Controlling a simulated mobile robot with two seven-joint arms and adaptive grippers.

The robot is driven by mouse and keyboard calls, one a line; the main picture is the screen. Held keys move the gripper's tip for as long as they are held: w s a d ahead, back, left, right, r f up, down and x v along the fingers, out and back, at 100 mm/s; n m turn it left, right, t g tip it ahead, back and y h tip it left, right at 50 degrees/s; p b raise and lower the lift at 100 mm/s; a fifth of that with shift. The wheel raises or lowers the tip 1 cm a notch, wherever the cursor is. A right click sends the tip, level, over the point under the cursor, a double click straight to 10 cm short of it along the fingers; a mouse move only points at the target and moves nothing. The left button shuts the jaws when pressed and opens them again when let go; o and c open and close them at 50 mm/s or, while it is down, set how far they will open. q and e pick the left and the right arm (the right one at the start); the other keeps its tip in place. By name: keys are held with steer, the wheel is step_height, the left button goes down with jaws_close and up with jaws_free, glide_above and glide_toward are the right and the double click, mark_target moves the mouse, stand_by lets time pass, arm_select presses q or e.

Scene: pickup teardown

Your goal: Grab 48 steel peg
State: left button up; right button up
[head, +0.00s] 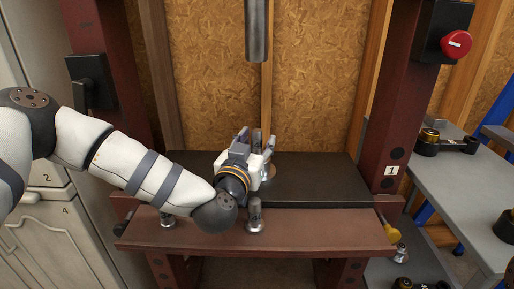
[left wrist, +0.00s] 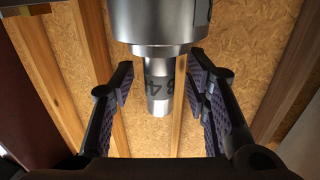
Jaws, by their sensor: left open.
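In the left wrist view the fingers (left wrist: 160,78) stand on either side of the shaft, with a gap on both sides. My right gripper is not in view.
A steel press ram (head: 257,30) hangs above the gripper. A red button (head: 456,44) is on the right column. A grey table (head: 450,180) stands at right.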

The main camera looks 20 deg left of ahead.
arm_select(q)
jaws_close()
steer(key=shift+r, duration=0.1)
steer(key=shift+r, duration=0.1)
